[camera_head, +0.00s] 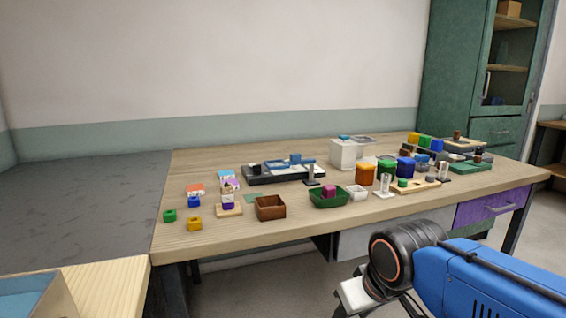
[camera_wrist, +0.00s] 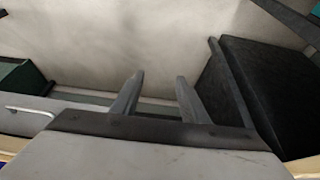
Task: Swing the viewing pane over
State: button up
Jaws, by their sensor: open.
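On the wooden table in the head view, a white box (camera_head: 345,155) carries a thin grey framed plate (camera_head: 363,139) at its top right, which may be the viewing pane; it is too small to be sure. Left of it stands a dark flat device (camera_head: 284,175) with blue parts on top. My gripper (camera_wrist: 156,96) shows in the wrist view with its two fingers apart and nothing between them. In the head view my blue arm is at the lower right, in front of the table and well away from the box. The wrist view shows no pane that I can make out.
Orange, green and blue containers (camera_head: 365,174) crowd the area before the white box. A brown tray (camera_head: 270,208), a green tray (camera_head: 328,198) and clear upright rods (camera_head: 385,184) stand near the front edge. A green cabinet (camera_head: 455,70) stands behind at right. The table's back left is clear.

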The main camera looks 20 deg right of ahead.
jog(key=shift+o, duration=0.8)
notch_tip(320, 180, up, 38)
send_over(296, 154)
jog(key=s, duration=0.7)
jog(key=x, duration=1.7)
jog(key=shift+s+f, duration=0.2)
jog(key=shift+s, duration=0.05)
jog(key=shift+c, duration=0.4)
grip_shut()
